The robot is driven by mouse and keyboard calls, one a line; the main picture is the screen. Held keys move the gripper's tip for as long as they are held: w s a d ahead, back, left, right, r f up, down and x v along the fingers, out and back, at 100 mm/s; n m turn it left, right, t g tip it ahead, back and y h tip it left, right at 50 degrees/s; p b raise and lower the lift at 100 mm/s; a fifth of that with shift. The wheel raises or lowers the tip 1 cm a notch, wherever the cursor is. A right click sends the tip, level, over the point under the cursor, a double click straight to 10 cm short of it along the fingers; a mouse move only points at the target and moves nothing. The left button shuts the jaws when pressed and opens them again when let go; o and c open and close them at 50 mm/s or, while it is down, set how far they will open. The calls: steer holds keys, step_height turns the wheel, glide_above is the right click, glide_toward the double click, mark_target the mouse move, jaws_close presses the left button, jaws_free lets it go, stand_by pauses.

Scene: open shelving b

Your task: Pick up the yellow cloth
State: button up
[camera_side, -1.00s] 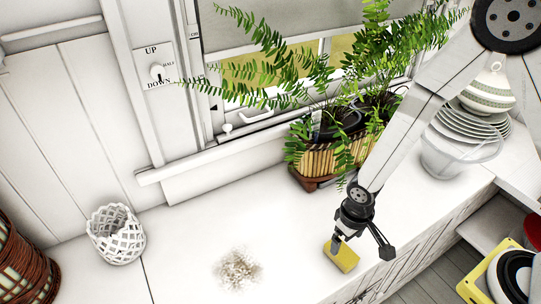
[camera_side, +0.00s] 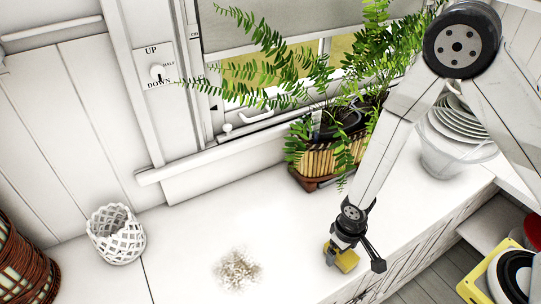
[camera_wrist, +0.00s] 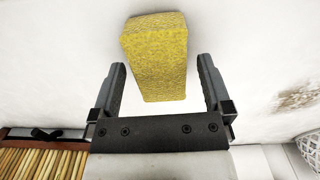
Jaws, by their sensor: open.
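The yellow cloth (camera_side: 347,261) is a thick, sponge-like block lying on the white counter near its front edge. My gripper (camera_side: 340,256) is low over it in the side view and partly hides it. In the wrist view the cloth (camera_wrist: 155,58) stands out ahead of the open jaws, its near end reaching in between the two fingers. My gripper (camera_wrist: 160,85) is open, with white counter showing between each finger and the cloth. The side view does not show clearly whether a finger touches it.
A brown crumbly stain (camera_side: 238,269) marks the counter to the left. A fern in a bamboo planter (camera_side: 330,158) stands behind my gripper. A white lattice basket (camera_side: 116,235) is at the left, and a clear bowl with stacked plates (camera_side: 455,150) at the right. The counter between stain and cloth is clear.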

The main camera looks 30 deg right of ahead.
steer(key=shift+f, duration=0.4)
steer(key=c, duration=1.2)
steer(key=shift+r, duration=0.2)
steer(key=shift+r, duration=4.8)
